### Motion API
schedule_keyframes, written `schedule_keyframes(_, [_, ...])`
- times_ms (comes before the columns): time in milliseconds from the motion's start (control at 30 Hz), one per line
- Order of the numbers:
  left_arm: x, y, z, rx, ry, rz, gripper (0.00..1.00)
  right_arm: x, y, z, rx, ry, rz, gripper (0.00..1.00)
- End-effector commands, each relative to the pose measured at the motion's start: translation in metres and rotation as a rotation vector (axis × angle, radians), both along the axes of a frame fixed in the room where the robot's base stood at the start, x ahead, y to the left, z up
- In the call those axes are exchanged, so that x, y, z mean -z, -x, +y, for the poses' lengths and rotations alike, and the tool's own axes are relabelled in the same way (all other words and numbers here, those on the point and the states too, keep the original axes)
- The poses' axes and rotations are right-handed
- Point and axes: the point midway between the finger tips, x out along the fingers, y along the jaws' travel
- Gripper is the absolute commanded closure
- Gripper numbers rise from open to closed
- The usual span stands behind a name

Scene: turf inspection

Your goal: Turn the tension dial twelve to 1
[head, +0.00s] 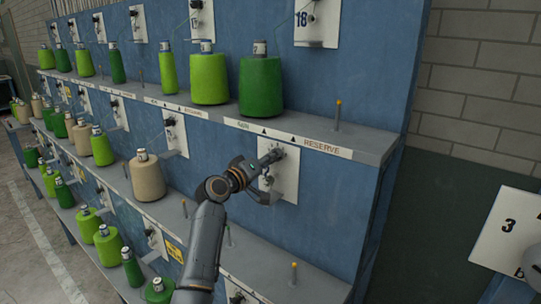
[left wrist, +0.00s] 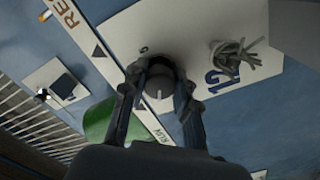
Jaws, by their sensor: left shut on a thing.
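A white plate (head: 288,180) is on the blue creel panel, under the shelf edge marked RESERVE. In the left wrist view the white plate (left wrist: 122,48) bears the number 12, a small 0 mark and a tangle of grey thread. The dark round tension dial (left wrist: 160,82) sits on it, with a pale pointer line on its face. My left gripper (left wrist: 160,92) has its two fingers on either side of the dial, shut on it. In the head view my left gripper (head: 266,176) is against the plate and hides most of the dial. My right gripper is not in view.
Green yarn cones (head: 260,86) stand on the shelf above, and a beige cone (head: 147,178) stands left of my arm. A bare peg (head: 338,112) rises from the shelf's right end. A white board with a 3 (head: 507,232) is at the lower right.

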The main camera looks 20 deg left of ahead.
Motion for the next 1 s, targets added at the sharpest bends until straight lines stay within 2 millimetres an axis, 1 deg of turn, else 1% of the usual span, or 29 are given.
schedule_keyframes(33, [-0.002,0.000,0.000,0.001,0.036,0.014,1.00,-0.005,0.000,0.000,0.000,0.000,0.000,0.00])
schedule_keyframes(100, [-0.002,0.000,0.000,0.000,0.086,0.031,1.00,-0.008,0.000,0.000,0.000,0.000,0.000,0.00])
schedule_keyframes(433, [-0.002,0.000,0.000,-0.002,0.252,0.090,1.00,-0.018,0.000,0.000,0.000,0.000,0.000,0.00])
schedule_keyframes(700, [-0.001,0.000,0.000,-0.001,0.301,0.107,1.00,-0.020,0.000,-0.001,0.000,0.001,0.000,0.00])
schedule_keyframes(1000, [-0.001,0.000,0.000,-0.002,0.304,0.108,1.00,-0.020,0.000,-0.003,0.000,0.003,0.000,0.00])
